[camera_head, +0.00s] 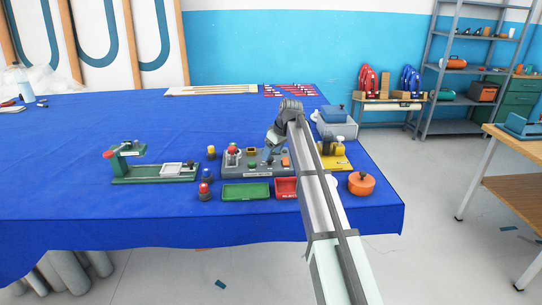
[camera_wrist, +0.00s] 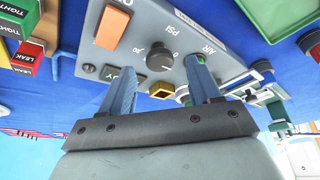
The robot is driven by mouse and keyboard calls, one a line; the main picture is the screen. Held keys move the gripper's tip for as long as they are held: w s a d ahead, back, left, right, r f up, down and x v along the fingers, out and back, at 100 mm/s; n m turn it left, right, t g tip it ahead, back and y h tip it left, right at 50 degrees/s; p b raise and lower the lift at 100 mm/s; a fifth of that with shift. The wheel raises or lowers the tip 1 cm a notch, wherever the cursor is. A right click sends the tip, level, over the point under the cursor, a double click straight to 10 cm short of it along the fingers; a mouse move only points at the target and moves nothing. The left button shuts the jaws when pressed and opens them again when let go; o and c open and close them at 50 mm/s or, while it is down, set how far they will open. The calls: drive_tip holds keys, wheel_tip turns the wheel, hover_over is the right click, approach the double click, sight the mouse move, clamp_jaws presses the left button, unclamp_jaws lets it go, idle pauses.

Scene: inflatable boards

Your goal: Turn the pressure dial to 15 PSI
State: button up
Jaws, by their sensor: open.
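The pressure dial (camera_wrist: 160,61) is a dark round knob on a grey panel (camera_wrist: 215,22), with PSI lettering and small numbers around it in the wrist view. The knob's pointer is too small to read. My gripper (camera_wrist: 160,68) is open, with one blue-grey finger to each side of the knob in the picture. I cannot tell how far the fingertips stand from the panel face. In the head view the grey panel unit (camera_head: 236,166) sits on the blue table, and my gripper (camera_head: 268,157) is over it. The dial is not distinguishable there.
An orange switch (camera_wrist: 112,27) and a yellow-rimmed square socket (camera_wrist: 162,90) are close to the dial. A green tray (camera_head: 246,191) and a red tray (camera_head: 286,188) lie in front of the unit. A green fixture (camera_head: 150,175) stands left. The table's left side is mostly clear.

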drive_tip(key=shift+x, duration=1.2)
drive_tip(key=c, duration=1)
